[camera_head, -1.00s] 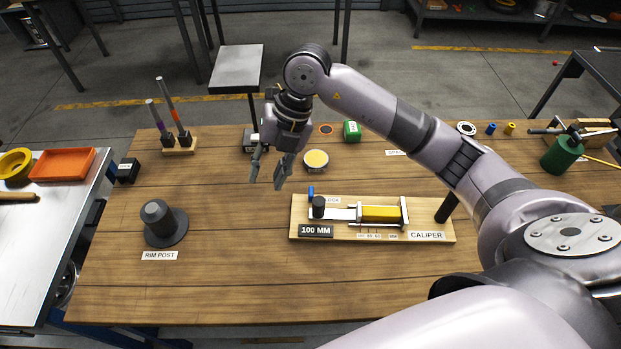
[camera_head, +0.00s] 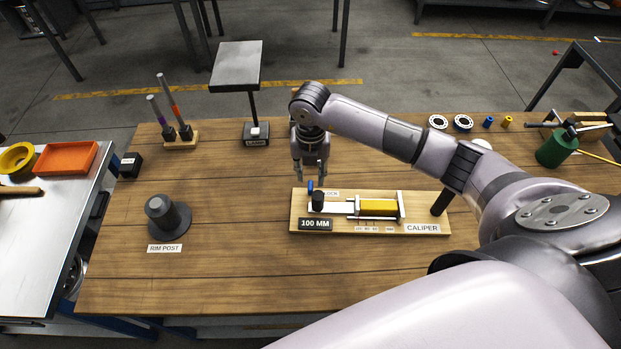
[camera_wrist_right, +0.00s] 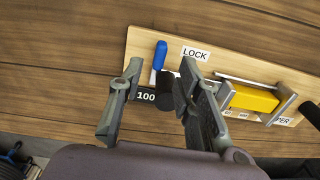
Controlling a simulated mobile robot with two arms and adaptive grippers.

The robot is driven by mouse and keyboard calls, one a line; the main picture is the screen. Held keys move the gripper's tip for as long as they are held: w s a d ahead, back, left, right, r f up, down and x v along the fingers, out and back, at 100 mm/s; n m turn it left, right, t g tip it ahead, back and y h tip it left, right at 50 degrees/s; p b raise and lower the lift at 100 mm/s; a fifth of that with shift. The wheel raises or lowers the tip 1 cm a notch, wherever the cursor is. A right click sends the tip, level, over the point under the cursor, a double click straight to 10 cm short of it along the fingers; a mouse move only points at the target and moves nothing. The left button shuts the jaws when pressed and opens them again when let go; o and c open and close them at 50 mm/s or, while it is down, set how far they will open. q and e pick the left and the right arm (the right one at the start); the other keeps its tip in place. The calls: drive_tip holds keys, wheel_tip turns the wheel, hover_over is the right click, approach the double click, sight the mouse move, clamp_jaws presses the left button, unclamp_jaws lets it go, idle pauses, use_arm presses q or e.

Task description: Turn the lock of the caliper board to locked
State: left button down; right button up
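The caliper board (camera_head: 300,222) is a light wooden board on the workbench, with a yellow block (camera_head: 378,207), a black round knob (camera_head: 317,201) and a "100 MM" plate. The lock is a small blue lever (camera_head: 310,186) at the board's upper left, beside the "LOCK" label; it also shows in the right wrist view (camera_wrist_right: 159,54). My right gripper (camera_head: 311,178) is open and empty, pointing down just above the lever. In the right wrist view its two fingers (camera_wrist_right: 158,80) stand apart, with the lever between and beyond them. My left gripper is not in view.
A rim post (camera_head: 168,217) stands left on the bench. Two rods in a wooden holder (camera_head: 181,139) and a small black box (camera_head: 131,165) are at the back left. A green canister (camera_head: 556,149) stands at the right. The bench between rim post and board is clear.

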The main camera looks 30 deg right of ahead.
sight(311, 185)
drive_tip(key=shift+f+p, duration=0.35)
drive_tip(key=shift+f, duration=2)
clamp_jaws()
